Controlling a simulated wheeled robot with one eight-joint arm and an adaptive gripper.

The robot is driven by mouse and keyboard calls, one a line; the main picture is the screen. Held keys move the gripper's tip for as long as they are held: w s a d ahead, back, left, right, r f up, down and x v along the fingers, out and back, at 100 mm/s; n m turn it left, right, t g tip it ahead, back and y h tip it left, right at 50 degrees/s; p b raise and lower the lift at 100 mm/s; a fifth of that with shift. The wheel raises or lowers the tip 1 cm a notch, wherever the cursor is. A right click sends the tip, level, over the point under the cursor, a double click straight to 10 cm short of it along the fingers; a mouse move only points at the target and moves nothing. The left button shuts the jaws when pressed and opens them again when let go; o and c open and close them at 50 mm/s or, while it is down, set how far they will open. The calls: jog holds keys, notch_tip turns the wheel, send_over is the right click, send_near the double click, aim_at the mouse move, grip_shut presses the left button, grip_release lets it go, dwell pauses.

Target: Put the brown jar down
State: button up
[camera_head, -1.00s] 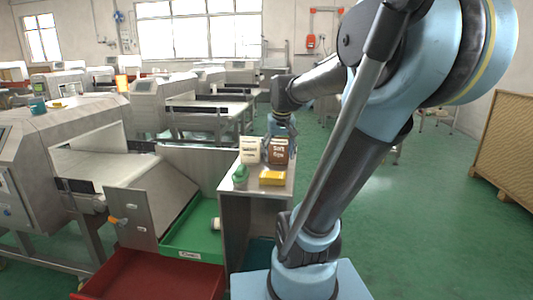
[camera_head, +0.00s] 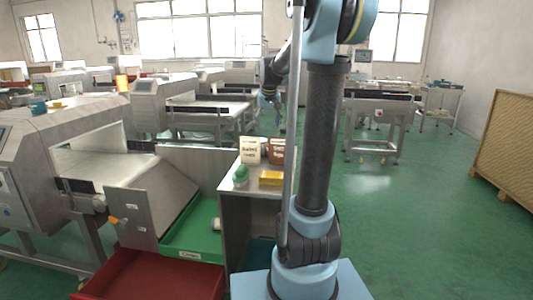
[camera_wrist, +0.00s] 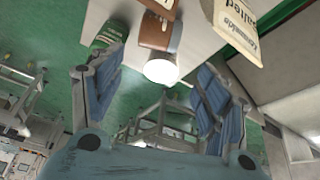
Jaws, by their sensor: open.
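The brown jar (camera_wrist: 155,34) with a white lid (camera_wrist: 161,70) is on the pale table top in the wrist view, apart from the fingers. My gripper (camera_wrist: 150,80) is open and empty, its two blue fingers spread to either side of the lid. In the head view my gripper (camera_head: 269,95) is above and behind the small table; my own arm covers part of it. I cannot pick out the jar in the head view; the boxes or my arm may hide it.
The small table (camera_head: 255,191) holds a cream box (camera_head: 250,150), a brown box (camera_head: 276,151), a green item (camera_head: 240,174) and a yellow block (camera_head: 271,177). A green can (camera_wrist: 108,36) is near the jar. A green tray (camera_head: 190,240) and red tray (camera_head: 150,277) are left.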

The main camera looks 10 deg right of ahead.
jog(key=x, duration=0.8)
jog(key=shift+w+f, duration=0.1)
jog(key=shift+f, duration=0.25)
jog(key=shift+s+x, duration=0.15)
jog(key=shift+x, duration=1.25)
jog(key=shift+s+x, duration=0.15)
jog(key=shift+x, duration=1.25)
jog(key=shift+d+f, duration=0.15)
jog(key=shift+d, duration=0.05)
jog(key=c, duration=1)
notch_tip(320, 180, up, 17)
send_over(267, 146)
jog(key=w, duration=0.2)
jog(key=shift+s+d+f, duration=0.1)
jog(key=shift+d+f, duration=0.05)
jog(key=shift+f, duration=3.35)
